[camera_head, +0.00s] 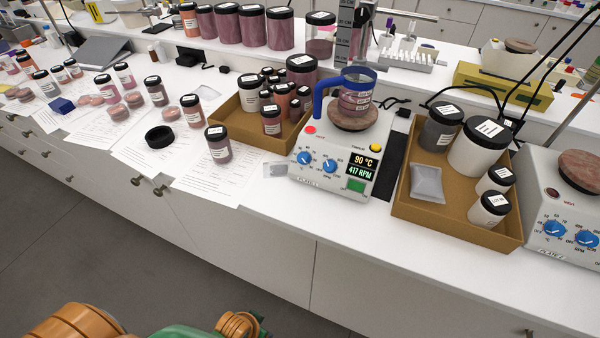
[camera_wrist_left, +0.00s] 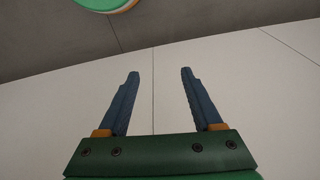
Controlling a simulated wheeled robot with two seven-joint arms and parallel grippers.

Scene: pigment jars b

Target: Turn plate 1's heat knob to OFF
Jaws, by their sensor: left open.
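A white hotplate (camera_head: 327,181) stands mid-bench, with small front lettering that I cannot read for certain. Its display (camera_head: 362,168) reads 90 °C and 417 RPM. It has two blue knobs, a left knob (camera_head: 303,157) and a right knob (camera_head: 330,166); I cannot tell their exact settings. A red light (camera_head: 310,130) shows above the left knob. A beaker with a blue collar and handle (camera_head: 356,94) stands on its round top. My left gripper (camera_wrist_left: 156,73) is open and empty, before a white cabinet front in the left wrist view, away from the knobs. My right gripper is not in view.
A second hotplate (camera_head: 553,248) with blue knobs stands at the far right. Cardboard trays of jars flank the middle hotplate, the right tray (camera_head: 455,218) and the left tray (camera_head: 237,128). Papers and jars cover the left bench. The bench edge before the middle hotplate is clear.

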